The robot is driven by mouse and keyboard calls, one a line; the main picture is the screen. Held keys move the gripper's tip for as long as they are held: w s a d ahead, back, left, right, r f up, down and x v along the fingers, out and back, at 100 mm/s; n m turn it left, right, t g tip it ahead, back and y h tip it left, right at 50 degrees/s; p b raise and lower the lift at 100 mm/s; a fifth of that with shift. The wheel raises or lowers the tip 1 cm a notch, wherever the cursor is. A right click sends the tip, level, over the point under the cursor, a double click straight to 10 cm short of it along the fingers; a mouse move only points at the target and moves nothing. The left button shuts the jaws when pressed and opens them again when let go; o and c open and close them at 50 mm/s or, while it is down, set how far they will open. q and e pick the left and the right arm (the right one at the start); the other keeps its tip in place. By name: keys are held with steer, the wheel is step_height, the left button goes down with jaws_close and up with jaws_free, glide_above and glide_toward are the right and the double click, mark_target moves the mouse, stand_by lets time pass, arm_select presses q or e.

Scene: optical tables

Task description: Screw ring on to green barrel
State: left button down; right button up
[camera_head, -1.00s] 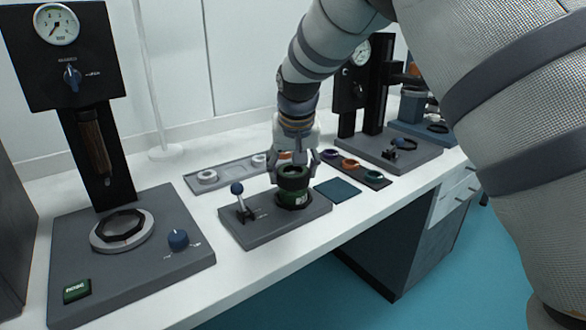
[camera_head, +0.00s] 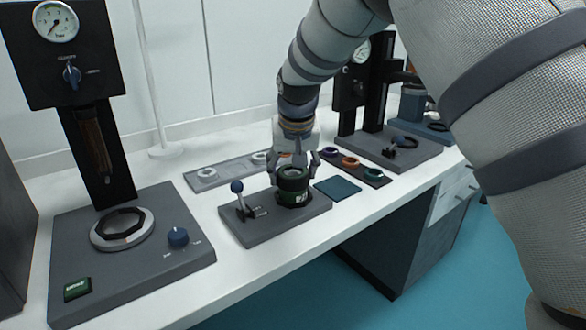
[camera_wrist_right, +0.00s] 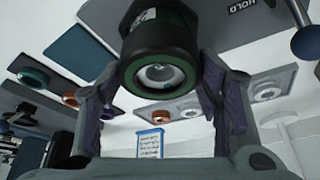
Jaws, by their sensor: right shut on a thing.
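The green barrel (camera_head: 287,197) stands upright in the dark grey fixture block (camera_head: 262,223), with a white mark on its side. A black ring (camera_head: 292,173) sits at its top. Whether the threads are engaged is hidden. My left gripper is out of view.
A blue-knobbed lever (camera_head: 238,190) stands on the block left of the barrel. A teal pad (camera_head: 338,188) and a dark tray with coloured rings (camera_head: 363,172) lie to the right. A grey tray (camera_head: 228,173) is behind. A gauge press (camera_head: 150,260) stands left.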

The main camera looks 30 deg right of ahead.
steer(key=shift+f+m, duration=0.1)
steer(key=shift+m, duration=0.4)
steer(key=m, duration=0.2)
steer(key=m+g+h+b, duration=0.1)
steer(key=m, duration=0.1)
steer(key=m+g+h+b, duration=0.1)
steer(key=m, duration=0.2)
steer(key=shift+w+f, duration=0.1)
steer(key=shift+f, duration=0.2)
steer(key=m+g+b, duration=0.1)
steer(key=m, duration=0.2)
steer(key=m+g+b, duration=0.2)
steer(key=m, duration=0.1)
steer(key=shift+m+h, duration=0.3)
steer(key=shift+m, duration=0.1)
steer(key=shift+r+m+g+b, duration=0.1)
steer(key=shift+m+g+b, duration=0.35)
steer(key=shift+m, duration=0.55)
steer(key=shift+r, duration=0.15)
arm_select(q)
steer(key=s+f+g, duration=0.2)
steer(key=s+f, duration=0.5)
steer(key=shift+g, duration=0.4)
